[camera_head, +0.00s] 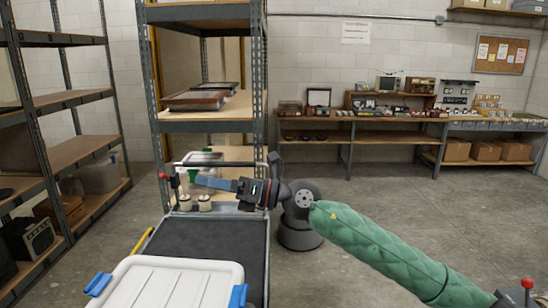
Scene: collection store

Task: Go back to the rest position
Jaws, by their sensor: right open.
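My right arm, in a green quilted sleeve, comes in from the lower right. Its gripper (208,182) points left, with blue fingers, in front of the middle rack and above the dark cart deck (205,238). The gripper is open, and I see nothing held in it. My left gripper is not in view.
A white lidded bin (175,285) with blue clips is at the bottom. The middle rack (207,127) holds flat framed trays (195,99). Another rack (75,150) stands left. A workbench (370,120) lines the back wall. Floor (370,190) right of the cart is clear.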

